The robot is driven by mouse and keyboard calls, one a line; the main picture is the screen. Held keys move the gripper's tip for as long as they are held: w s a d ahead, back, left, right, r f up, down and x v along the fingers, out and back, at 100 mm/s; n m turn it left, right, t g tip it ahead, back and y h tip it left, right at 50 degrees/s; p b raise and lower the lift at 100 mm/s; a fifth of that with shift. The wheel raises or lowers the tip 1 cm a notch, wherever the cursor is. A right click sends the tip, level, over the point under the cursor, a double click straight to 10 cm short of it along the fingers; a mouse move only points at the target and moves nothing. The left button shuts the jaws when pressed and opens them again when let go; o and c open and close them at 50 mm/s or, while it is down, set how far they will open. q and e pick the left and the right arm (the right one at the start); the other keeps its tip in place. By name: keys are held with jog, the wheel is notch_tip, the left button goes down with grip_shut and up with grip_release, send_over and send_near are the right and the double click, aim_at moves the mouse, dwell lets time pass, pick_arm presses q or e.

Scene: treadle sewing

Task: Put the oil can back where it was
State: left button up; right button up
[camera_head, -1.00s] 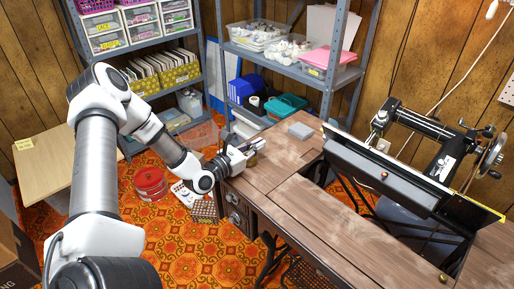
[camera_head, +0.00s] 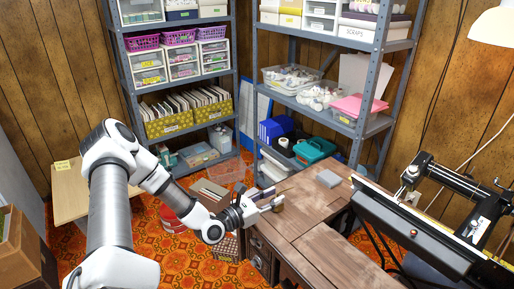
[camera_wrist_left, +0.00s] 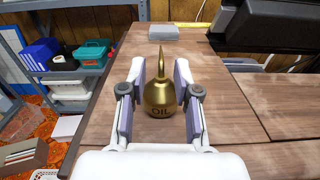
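The brass oil can (camera_wrist_left: 160,93), marked OIL and with a tall spout, stands upright on the wooden sewing table (camera_wrist_left: 225,118) in the left wrist view. My left gripper (camera_wrist_left: 160,68) is open, with one finger on each side of the can and a small gap showing on both sides. In the head view the oil can (camera_head: 278,204) shows small and partly hidden at the tips of my left gripper (camera_head: 268,202), near the table's left end. My right gripper is in neither view.
A grey box (camera_head: 328,178) lies on the table behind the can. Metal shelves (camera_head: 378,75) with bins rise behind the table. A red tub (camera_head: 173,218) is on the floor at left.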

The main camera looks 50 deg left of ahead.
pick_arm(q)
jog(key=s+p, duration=0.1)
jog(key=s, duration=0.1)
jog(key=s+p, duration=0.1)
jog(key=s, duration=0.1)
jog(key=s+p, duration=0.2)
jog(key=shift+s+a+r, duration=0.3)
jog(key=shift+s, duration=0.1)
jog(key=shift+s+f, duration=0.1)
jog(key=shift+s, duration=0.15)
jog(key=shift+f, duration=0.15)
